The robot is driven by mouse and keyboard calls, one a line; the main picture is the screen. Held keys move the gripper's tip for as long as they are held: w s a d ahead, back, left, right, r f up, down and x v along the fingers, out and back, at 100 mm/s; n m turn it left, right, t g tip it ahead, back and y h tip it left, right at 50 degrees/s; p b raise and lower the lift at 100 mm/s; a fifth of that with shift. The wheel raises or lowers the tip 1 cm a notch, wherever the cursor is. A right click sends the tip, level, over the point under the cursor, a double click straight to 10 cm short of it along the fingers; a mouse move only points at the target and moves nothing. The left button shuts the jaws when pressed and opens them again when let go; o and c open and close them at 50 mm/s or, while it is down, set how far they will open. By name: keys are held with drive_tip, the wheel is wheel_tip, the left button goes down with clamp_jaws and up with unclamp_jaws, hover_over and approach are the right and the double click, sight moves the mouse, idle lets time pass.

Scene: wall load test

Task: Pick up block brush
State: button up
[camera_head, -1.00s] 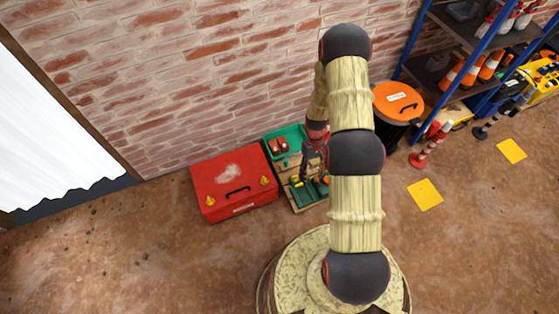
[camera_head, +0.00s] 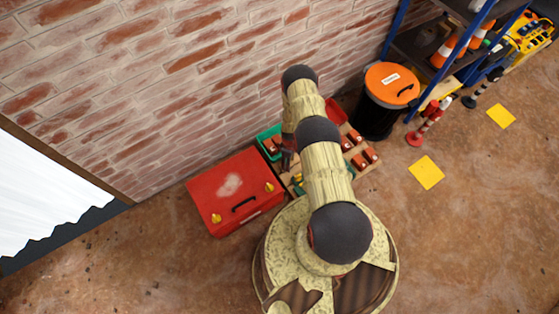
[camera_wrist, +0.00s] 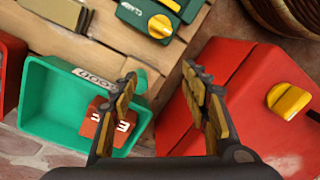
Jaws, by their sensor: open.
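One block with white lettering (camera_wrist: 103,125) shows in the wrist view inside the green bin (camera_wrist: 38,100), partly covered by my left finger. I cannot tell for sure which piece is the block brush. My gripper (camera_wrist: 159,75) is open and empty. Its left finger is over the bin's right part, its right finger over the edge of the red box. In the head view my arm hides much of the wooden bench top (camera_head: 368,172).
A red toolbox (camera_head: 225,200) with yellow latches stands left of the bench, close to the green bin. A green case with a yellow knob (camera_wrist: 150,18) lies on the planks. A brick wall is behind; an orange-lidded bin (camera_head: 385,100) stands at the right.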

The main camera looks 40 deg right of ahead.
drive_tip(key=w+n, duration=0.1)
drive_tip(key=w+d+n, duration=0.1)
drive_tip(key=w, duration=0.1)
drive_tip(key=shift+w+d+t, duration=0.15)
drive_tip(key=shift+t, duration=0.25)
wheel_tip(320, 180, down, 2)
drive_tip(key=shift+f+b, duration=0.2)
drive_tip(key=shift+b, duration=0.35)
drive_tip(key=shift+w+d+f+b, duration=0.1)
drive_tip(key=shift+w+f+b, duration=0.15)
drive_tip(key=shift+f+b, duration=0.85)
drive_tip(key=shift+w+d+f+b, duration=0.15)
drive_tip(key=shift+f+b, duration=0.35)
drive_tip(key=shift+f, duration=1.15)
drive_tip(key=shift+a, duration=0.1)
drive_tip(key=shift+c, duration=0.4)
drive_tip(key=c, duration=1.1)
clamp_jaws()
